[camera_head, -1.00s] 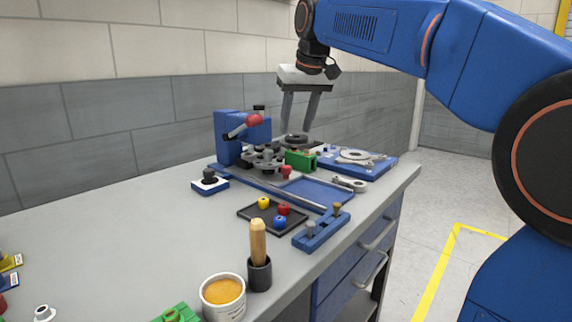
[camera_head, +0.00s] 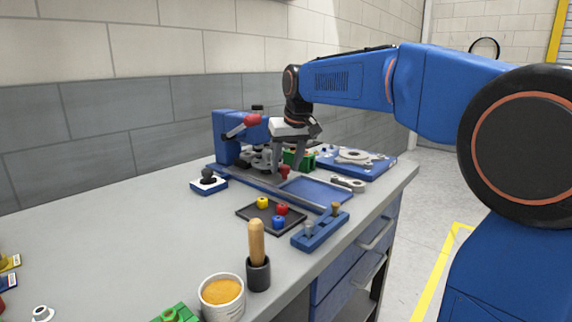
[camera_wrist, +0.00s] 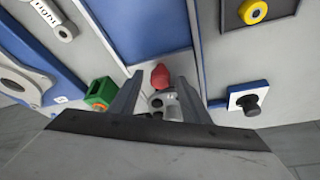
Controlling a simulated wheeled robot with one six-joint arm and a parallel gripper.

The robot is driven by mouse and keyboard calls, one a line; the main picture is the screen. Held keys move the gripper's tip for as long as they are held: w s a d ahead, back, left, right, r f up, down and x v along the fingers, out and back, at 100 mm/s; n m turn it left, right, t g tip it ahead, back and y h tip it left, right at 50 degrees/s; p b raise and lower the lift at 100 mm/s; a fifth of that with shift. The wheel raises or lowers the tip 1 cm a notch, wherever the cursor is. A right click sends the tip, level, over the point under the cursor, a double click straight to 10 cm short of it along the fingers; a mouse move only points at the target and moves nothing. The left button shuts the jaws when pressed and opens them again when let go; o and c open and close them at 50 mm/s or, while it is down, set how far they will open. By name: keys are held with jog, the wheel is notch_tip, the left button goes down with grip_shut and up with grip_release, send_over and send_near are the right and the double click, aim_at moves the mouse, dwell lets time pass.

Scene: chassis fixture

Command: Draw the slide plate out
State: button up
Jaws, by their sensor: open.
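The slide plate (camera_wrist: 162,98) is a grey piece with a red knob (camera_wrist: 160,75); it sits at the end of a blue channel (camera_wrist: 145,28) between grey rails. In the head view the knob (camera_head: 285,172) stands at the inner end of the channel (camera_head: 318,190), and my gripper hides most of the plate. My gripper (camera_head: 288,169) points down over the fixture. In the wrist view its two fingers (camera_wrist: 160,82) are apart, one on each side of the knob, with visible gaps. I cannot tell whether the tips are at knob height.
A green block (camera_wrist: 101,93) lies close beside one finger. A blue clamp stand (camera_head: 228,138) with a red-balled lever (camera_head: 252,119) rises behind left. A black tray (camera_head: 268,216) of coloured pieces and a blue pin block (camera_head: 320,232) lie in front. The channel's outer stretch is clear.

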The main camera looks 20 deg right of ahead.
grip_shut()
jog(key=s+d, duration=0.2)
jog(key=s, duration=0.2)
jog(key=s+d, duration=0.3)
jog(key=s, duration=0.1)
jog(key=s+d, duration=0.3)
jog(key=s, duration=0.1)
jog(key=shift+s+d+f, duration=0.1)
jog(key=shift+s+d, duration=0.15)
jog(key=shift+s, duration=0.15)
grip_release()
jog(key=shift+s, duration=0.1)
jog(key=v, duration=1.7)
jog(key=shift+r, duration=0.3)
